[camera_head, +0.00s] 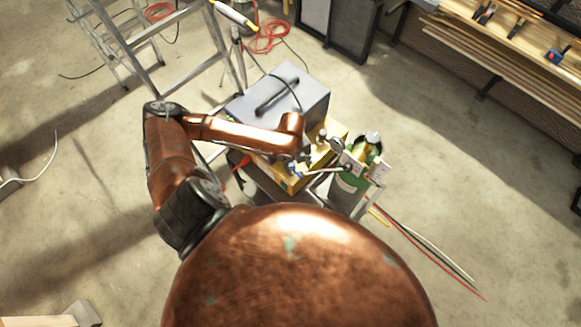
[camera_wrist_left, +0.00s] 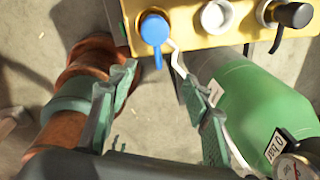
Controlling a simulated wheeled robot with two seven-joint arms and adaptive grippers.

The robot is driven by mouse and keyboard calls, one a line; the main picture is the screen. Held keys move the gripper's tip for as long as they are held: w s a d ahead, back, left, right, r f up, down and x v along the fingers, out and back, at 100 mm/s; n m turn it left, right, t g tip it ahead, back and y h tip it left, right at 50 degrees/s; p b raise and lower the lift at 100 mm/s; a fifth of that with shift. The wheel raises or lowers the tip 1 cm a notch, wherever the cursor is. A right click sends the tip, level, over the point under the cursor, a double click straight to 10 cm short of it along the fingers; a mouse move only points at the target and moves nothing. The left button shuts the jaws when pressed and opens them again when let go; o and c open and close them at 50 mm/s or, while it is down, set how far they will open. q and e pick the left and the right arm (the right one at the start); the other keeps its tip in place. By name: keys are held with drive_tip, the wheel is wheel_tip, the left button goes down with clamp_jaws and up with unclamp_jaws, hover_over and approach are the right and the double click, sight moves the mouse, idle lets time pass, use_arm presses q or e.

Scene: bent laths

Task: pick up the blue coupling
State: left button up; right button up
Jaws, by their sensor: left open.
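The blue coupling (camera_wrist_left: 154,28) shows in the left wrist view as a round blue cap with a short stem, at the front edge of a yellow surface (camera_wrist_left: 195,45). In the head view a small blue spot (camera_head: 292,173) at the yellow edge looks like it. My left gripper (camera_wrist_left: 160,80) is open and empty. Its two greenish fingers point toward the coupling, with a gap in the picture between tips and coupling. In the head view the left gripper (camera_head: 303,160) is small and partly lost among the fittings. My right gripper is not in view.
A green gas bottle (camera_wrist_left: 245,95) with a gauge (camera_wrist_left: 293,168) stands close right of the left gripper. A white knob (camera_wrist_left: 217,16) and a black-handled fitting (camera_wrist_left: 287,14) sit beside the coupling. A grey case (camera_head: 285,88) is behind; a ladder (camera_head: 175,45) stands back left.

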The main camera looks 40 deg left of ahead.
sight(295, 171)
use_arm(q)
drive_tip(key=shift+m+y, duration=0.4)
drive_tip(key=a, duration=0.1)
drive_tip(key=a+r, duration=0.1)
drive_tip(key=a, duration=0.2)
drive_tip(key=shift+w+a+r, duration=0.15)
drive_tip(key=shift+w+a, duration=0.1)
drive_tip(key=shift+a, duration=0.05)
drive_tip(key=shift+a+g, duration=0.3)
drive_tip(key=shift+a, duration=0.05)
drive_tip(key=f, duration=0.2)
drive_tip(key=f+p, duration=0.1)
drive_tip(key=f, duration=0.4)
drive_tip(key=shift+w+d+f, duration=0.2)
drive_tip(key=shift+d+f, duration=0.05)
drive_tip(key=shift+f, duration=0.1)
clamp_jaws()
